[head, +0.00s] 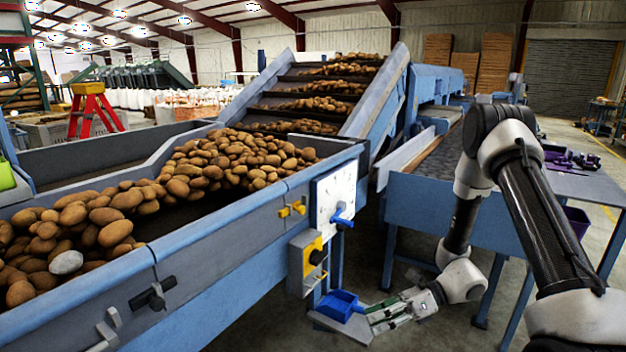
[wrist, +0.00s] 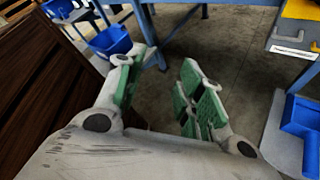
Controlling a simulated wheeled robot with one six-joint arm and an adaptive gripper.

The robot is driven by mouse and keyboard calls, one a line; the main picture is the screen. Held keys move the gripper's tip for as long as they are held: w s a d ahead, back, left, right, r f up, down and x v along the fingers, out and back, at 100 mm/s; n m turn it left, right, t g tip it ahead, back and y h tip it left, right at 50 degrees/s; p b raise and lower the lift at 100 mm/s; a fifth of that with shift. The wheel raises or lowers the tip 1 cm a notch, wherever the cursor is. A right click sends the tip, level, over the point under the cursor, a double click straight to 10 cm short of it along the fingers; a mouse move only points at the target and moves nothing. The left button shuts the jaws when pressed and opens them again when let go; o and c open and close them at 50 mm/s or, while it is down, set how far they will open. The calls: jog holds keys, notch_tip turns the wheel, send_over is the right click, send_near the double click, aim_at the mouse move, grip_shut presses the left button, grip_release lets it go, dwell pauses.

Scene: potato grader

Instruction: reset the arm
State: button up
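My gripper (head: 378,314) is low beside the front of the potato grader, at the end of my downward-reaching arm. In the wrist view, its two green-padded fingers (wrist: 163,78) are spread apart, with only bare floor showing between them. In the head view, the fingers point left towards a small blue bin (head: 340,305) on a grey shelf (head: 342,327). The wrist view shows a blue bin (wrist: 302,125) on a pale plate at the right edge, apart from the fingers.
The blue grader frame (head: 225,262) holds many potatoes. A yellow and grey switch box (head: 308,262) hangs above the shelf. A blue-legged conveyor (head: 430,205) stands behind my arm. A grey table (head: 590,185) with purple items is at the right. Concrete floor is open at lower right.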

jog(key=s+d+r+n+t+h, duration=0.2)
jog(key=s+d+r+n+h, duration=0.2)
jog(key=r, duration=0.7)
jog(key=s+d+r+n+t+h, duration=0.2)
jog(key=s+d+r+n+h, duration=0.3)
jog(key=s+d+r+n, duration=0.2)
jog(key=s+d+r+n+t+h, duration=0.2)
jog(key=s+d+r+n+h, duration=0.2)
jog(key=d+r+n, duration=0.5)
notch_tip(320, 180, up, 6)
jog(key=s+n, duration=0.2)
jog(key=n, duration=0.1)
jog(key=shift+d+h, duration=0.15)
jog(key=shift+h, duration=0.15)
jog(key=shift+r, duration=0.1)
